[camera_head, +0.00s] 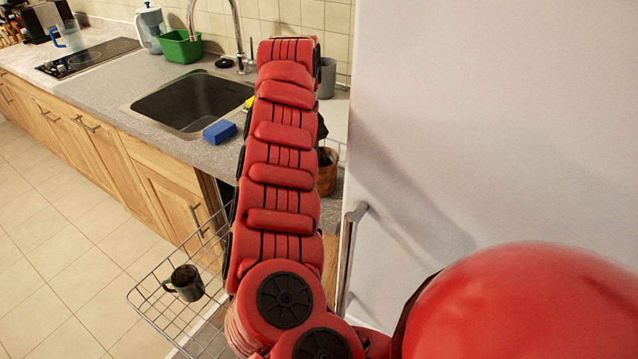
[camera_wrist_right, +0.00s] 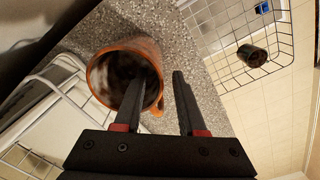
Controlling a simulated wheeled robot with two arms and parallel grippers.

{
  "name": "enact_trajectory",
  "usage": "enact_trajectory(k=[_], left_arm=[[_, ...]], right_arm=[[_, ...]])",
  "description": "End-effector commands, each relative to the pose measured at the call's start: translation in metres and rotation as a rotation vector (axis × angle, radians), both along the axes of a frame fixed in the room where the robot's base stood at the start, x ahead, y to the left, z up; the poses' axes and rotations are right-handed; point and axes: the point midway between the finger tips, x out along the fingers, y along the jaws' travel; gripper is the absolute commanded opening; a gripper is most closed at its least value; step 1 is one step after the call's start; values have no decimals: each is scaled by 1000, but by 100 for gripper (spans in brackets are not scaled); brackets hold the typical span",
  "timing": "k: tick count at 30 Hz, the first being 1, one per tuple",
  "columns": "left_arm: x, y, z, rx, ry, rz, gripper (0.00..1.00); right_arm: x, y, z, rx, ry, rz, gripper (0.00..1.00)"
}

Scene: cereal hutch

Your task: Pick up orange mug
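The orange mug (camera_wrist_right: 102,62) is on the speckled counter in the right wrist view, its dark open mouth facing the camera and its handle (camera_wrist_right: 157,112) low on its right. In the head view a brownish-orange mug (camera_head: 327,172) shows beside my right arm, partly hidden by it. My right gripper (camera_wrist_right: 158,65) is open. One finger overlaps the mug's mouth, and the other is just outside its right side. I cannot tell whether either finger touches it. My arm hides this gripper in the head view. My left gripper is not in view.
A pulled-out wire rack (camera_head: 160,300) holds a dark mug (camera_head: 185,283). A sink (camera_head: 190,102), blue sponge (camera_head: 220,132), green basket (camera_head: 181,46) and grey cup (camera_head: 327,78) are along the counter (camera_head: 95,85). A large white fridge-like door (camera_head: 500,120) stands close on the right.

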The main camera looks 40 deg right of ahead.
Motion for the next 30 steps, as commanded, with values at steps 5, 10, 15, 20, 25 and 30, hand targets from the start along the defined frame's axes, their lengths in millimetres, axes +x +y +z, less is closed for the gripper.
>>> enact_trajectory(k=[5, 10, 15, 20, 25, 30], left_arm=[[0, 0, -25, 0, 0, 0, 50], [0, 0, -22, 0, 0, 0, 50], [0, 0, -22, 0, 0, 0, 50], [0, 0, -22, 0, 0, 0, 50], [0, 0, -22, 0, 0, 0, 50], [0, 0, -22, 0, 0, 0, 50]], right_arm=[[0, 0, -25, 0, 0, 1, 40], [0, 0, -22, 0, 0, 1, 40], [0, 0, -22, 0, 0, 1, 18], [0, 0, -22, 0, 0, 1, 0], [0, 0, -22, 0, 0, 1, 0], [0, 0, -22, 0, 0, 1, 0]])
